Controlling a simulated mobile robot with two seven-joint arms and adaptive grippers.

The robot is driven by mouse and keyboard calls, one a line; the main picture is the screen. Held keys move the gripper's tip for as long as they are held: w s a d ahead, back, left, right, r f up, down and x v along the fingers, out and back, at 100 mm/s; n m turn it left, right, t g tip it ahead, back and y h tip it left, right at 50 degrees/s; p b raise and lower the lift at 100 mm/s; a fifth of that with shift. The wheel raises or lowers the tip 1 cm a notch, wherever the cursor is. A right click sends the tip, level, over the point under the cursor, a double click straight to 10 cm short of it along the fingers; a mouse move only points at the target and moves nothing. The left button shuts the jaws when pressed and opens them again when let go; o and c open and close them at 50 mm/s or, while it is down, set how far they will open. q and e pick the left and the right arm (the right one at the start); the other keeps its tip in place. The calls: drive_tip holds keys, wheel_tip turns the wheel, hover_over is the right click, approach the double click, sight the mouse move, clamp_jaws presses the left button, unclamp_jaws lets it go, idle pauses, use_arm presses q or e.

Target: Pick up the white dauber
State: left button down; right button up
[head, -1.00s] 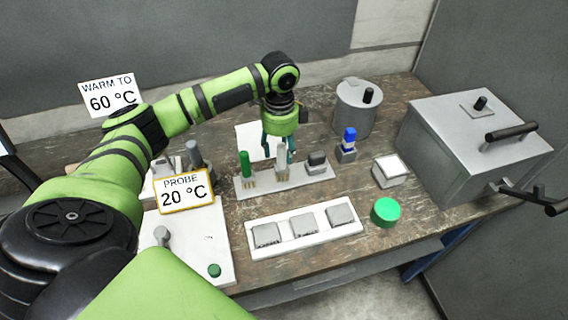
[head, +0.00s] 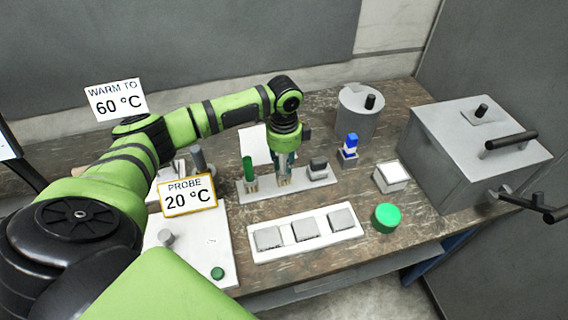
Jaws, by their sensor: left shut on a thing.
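The white dauber (head: 284,175) stands upright on the grey rack (head: 302,186), to the right of a green dauber (head: 248,168). My left gripper (head: 284,162) points down from above and is shut on the white dauber. The dauber's upper part is partly hidden between the fingers. Its lower end is at the rack, and I cannot tell whether it is clear of it. My right gripper is not in view.
A dark-topped block (head: 318,169) sits at the rack's right end, with a blue-topped item (head: 350,146) beyond. A white tray with square pads (head: 270,239) lies in front. A green button (head: 387,217), a cylindrical pot (head: 357,112) and a large grey box (head: 470,150) are to the right.

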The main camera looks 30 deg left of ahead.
use_arm(q)
drive_tip(key=shift+r, duration=0.1)
drive_tip(key=shift+w+r, duration=0.1)
drive_tip(key=shift+r, duration=0.1)
drive_tip(key=r, duration=0.1)
drive_tip(key=r+b, duration=0.2)
drive_tip(key=shift+d+r, duration=0.25)
drive_tip(key=shift+d, duration=0.05)
drive_tip(key=s+d+r+b, duration=0.2)
drive_tip(key=s+d+r, duration=0.3)
drive_tip(key=d, duration=0.5)
drive_tip(key=shift+r+b, duration=0.3)
drive_tip(key=shift+r, duration=0.65)
idle(0.6)
